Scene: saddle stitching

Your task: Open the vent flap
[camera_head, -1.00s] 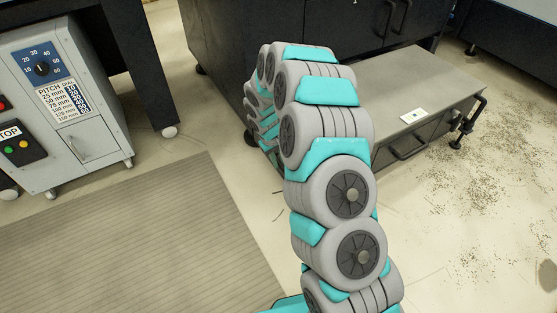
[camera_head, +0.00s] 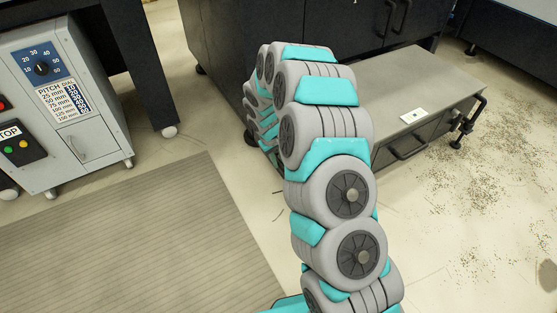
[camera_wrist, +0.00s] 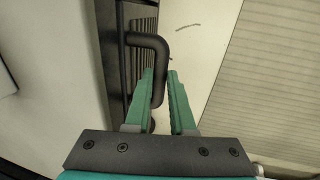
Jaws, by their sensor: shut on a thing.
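The vent flap (camera_wrist: 143,48) shows in the wrist view as a dark panel with slats, seen at a steep angle, upper left of centre. A dark bent bar handle (camera_wrist: 148,40) stands out from it. My gripper (camera_wrist: 160,76) has its two green fingers on either side of the handle's long bar and is shut on it. The lower end of the bar is partly hidden between the fingers. How far the flap stands open I cannot tell. In the head view, my arm hides the gripper, and I cannot make out the flap.
A grey control cabinet (camera_head: 95,140) stands at the left in the head view. A grey-topped low bench (camera_head: 385,90) with a drawer handle is at the right, beside a dark cabinet (camera_head: 225,40). A ribbed mat (camera_head: 130,245) lies on the open floor at lower left.

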